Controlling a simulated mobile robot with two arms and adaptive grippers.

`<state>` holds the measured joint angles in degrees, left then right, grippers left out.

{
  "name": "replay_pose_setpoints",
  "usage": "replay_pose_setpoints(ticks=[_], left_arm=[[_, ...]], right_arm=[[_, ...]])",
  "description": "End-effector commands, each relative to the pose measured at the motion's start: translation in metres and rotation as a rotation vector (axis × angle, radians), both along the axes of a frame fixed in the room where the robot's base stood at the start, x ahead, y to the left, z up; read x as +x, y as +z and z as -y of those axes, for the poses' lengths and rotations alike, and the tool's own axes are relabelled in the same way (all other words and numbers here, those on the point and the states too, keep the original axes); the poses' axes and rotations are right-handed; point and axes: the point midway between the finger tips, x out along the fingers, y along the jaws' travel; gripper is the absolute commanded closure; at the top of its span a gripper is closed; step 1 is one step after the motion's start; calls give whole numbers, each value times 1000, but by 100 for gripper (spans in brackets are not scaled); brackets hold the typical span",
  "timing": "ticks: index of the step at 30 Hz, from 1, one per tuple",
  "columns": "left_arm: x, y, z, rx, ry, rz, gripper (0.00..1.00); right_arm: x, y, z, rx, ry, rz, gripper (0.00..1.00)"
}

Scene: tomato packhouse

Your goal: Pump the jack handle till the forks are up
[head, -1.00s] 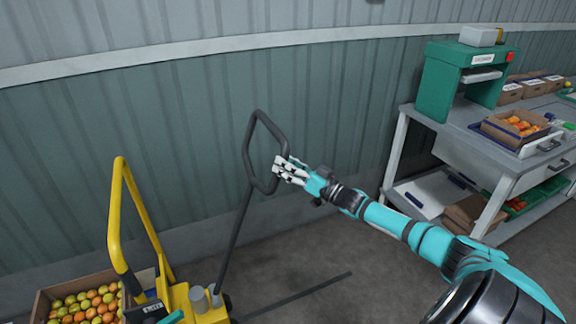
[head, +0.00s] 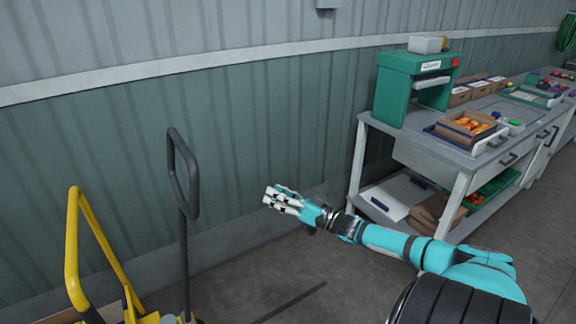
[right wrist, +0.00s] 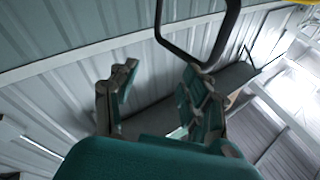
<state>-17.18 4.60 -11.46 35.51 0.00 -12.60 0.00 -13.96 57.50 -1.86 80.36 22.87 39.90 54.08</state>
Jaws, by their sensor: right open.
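The jack handle, a dark loop (head: 194,178) on a thin upright shaft (head: 185,260), stands at the left of centre in the head view. The loop also shows at the top of the right wrist view (right wrist: 168,38). My right gripper (head: 270,197) is open and empty, to the right of the loop and apart from it. Its fingers show in the right wrist view (right wrist: 160,98) with nothing between them. The lower part of the jack is at the bottom edge, and the forks are not clearly seen. My left gripper is not in view.
A yellow frame (head: 72,250) stands left of the handle. A grey workbench (head: 470,155) at the right holds a green machine (head: 388,95) and a box of tomatoes (head: 468,128). A corrugated wall (head: 90,150) runs behind.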

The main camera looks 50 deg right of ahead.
Motion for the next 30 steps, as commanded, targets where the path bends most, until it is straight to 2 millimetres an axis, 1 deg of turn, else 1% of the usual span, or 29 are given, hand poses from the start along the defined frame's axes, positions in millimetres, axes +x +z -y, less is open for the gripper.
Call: replay_pose_setpoints(ticks=[1, 3, 9, 27, 29, 30], left_arm=[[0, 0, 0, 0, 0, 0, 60], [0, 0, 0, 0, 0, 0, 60], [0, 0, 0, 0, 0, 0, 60], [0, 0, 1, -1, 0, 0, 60], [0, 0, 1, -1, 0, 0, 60], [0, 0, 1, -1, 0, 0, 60]], right_arm=[[-8, -3, 1, -1, 1, -4, 52], [-16, -5, 4, -2, 0, -4, 52], [-29, -6, 7, -1, 1, 1, 52], [-31, -7, 8, -1, 0, 2, 52], [-31, -9, 9, -1, -3, -2, 52], [-32, -13, 10, -4, -11, -9, 52]])
